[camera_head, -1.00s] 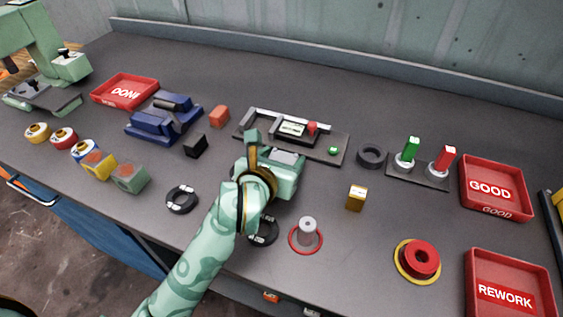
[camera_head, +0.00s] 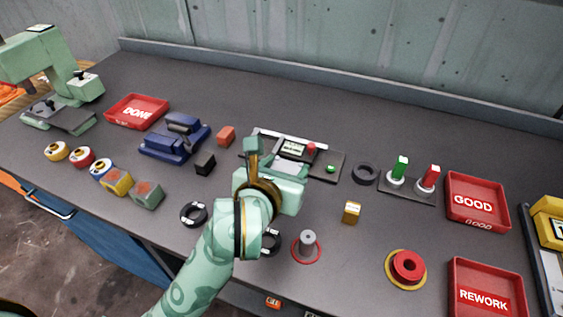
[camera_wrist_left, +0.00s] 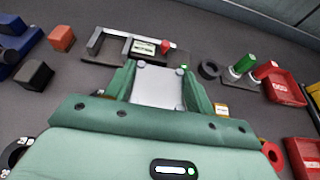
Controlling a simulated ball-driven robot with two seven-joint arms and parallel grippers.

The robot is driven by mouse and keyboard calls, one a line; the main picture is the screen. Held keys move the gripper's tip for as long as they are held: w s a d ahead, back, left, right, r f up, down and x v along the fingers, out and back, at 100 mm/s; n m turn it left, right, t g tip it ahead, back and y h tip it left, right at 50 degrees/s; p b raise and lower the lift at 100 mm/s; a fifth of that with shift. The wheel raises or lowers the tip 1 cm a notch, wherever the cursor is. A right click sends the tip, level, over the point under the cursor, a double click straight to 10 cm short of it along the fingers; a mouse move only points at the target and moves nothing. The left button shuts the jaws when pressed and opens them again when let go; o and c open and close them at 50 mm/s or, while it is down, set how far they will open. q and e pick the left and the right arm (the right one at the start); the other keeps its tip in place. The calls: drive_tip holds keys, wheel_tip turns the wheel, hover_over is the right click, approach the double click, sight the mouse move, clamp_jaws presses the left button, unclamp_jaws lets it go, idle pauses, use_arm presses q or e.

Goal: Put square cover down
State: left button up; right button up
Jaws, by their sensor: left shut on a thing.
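The square cover (camera_wrist_left: 157,86) is a silver-grey plate with small corner screws. In the left wrist view it sits between the two green fingers of my left gripper (camera_wrist_left: 160,85), which is shut on it. In the head view my left gripper (camera_head: 278,172) is at the near side of a dark test station (camera_head: 331,157) with a small display, a red knob and a green button. It hides part of the station, and the cover is mostly hidden there. I cannot tell whether the cover touches anything below. My right gripper is not in view.
A black ring (camera_head: 193,214) lies left of my arm, and another is partly hidden by it. A grey post in a red ring (camera_head: 307,244) and a brass block (camera_head: 351,212) stand to the right. Red trays (camera_head: 476,202) are farther right. A black cube (camera_head: 204,163) lies left.

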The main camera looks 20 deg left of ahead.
use_arm(q)
drive_tip(key=s+d+r+p, duration=0.2)
drive_tip(key=s+d+r, duration=0.1)
drive_tip(key=s, duration=0.4)
drive_tip(key=a+n+g+y, duration=0.1)
drive_tip(key=a+n+y, duration=0.5)
drive_tip(key=a, duration=0.4)
drive_tip(key=shift+a+g+y, duration=0.35)
drive_tip(key=shift+g+y, duration=0.05)
drive_tip(key=shift+y, duration=0.1)
drive_tip(key=shift+d, duration=0.1)
